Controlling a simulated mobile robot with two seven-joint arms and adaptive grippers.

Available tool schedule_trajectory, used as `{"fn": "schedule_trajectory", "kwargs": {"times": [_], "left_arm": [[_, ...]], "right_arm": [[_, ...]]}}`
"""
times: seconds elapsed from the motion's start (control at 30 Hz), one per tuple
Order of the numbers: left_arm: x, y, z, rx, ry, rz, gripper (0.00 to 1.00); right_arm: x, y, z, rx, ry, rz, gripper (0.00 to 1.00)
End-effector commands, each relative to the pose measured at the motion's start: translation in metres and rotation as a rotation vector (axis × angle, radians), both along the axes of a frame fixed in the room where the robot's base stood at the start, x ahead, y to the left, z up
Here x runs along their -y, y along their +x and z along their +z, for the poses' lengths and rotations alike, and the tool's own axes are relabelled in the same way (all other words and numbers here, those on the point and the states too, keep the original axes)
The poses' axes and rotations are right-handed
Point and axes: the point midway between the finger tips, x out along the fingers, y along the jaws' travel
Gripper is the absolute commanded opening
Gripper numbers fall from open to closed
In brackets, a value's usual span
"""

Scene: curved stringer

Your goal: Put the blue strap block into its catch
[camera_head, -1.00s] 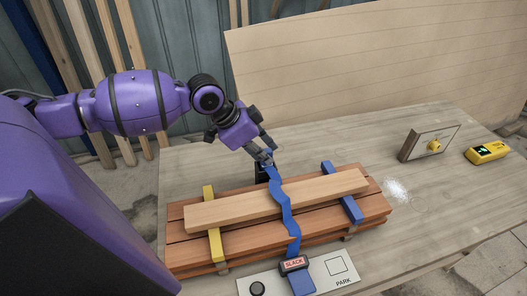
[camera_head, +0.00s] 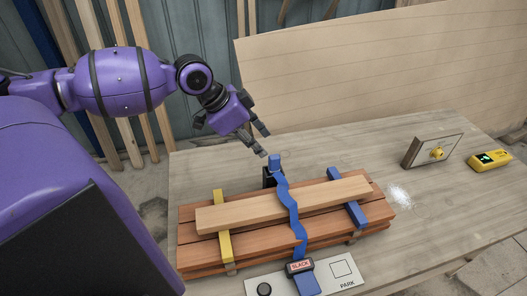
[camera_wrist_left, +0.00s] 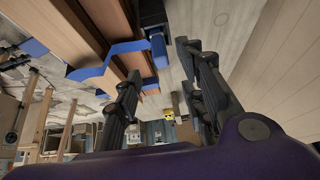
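The blue strap block (camera_head: 274,161) stands at the far end of the wavy blue strap (camera_head: 290,205), at the top of the black catch (camera_head: 268,178) behind the boards. In the left wrist view the block (camera_wrist_left: 159,50) touches or nearly touches the dark catch (camera_wrist_left: 152,14); I cannot tell how deep it sits. My left gripper (camera_head: 264,142) is above and behind the block, apart from it. Its fingers (camera_wrist_left: 165,90) are spread in the left wrist view, with nothing between them. My right gripper is not in view.
A pale board (camera_head: 330,196) lies on reddish planks (camera_head: 195,256), with yellow (camera_head: 223,225) and blue (camera_head: 349,204) bars across. A buckle marked SLACK (camera_head: 300,266) sits in front on a white PARK plate (camera_head: 345,268). A knob panel (camera_head: 433,151) and yellow device (camera_head: 490,159) stand right.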

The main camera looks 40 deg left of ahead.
Motion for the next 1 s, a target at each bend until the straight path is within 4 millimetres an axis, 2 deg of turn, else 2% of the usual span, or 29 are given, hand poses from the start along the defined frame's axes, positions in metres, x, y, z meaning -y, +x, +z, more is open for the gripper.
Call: {"fn": "schedule_trajectory", "kwargs": {"times": [0.03,0.23,0.6,1.0], "left_arm": [[-0.004,-0.004,0.015,0.009,0.003,0.0,0.37],[-0.011,-0.013,0.032,0.005,0.0,0.0,0.37],[-0.013,-0.015,0.033,-0.001,-0.001,-0.001,0.37],[-0.013,-0.015,0.033,0.001,-0.001,0.0,0.37]], "right_arm": [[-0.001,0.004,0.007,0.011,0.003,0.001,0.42],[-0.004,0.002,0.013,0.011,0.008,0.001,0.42],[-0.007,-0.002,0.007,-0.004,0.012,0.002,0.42],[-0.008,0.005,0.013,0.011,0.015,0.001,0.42]]}}
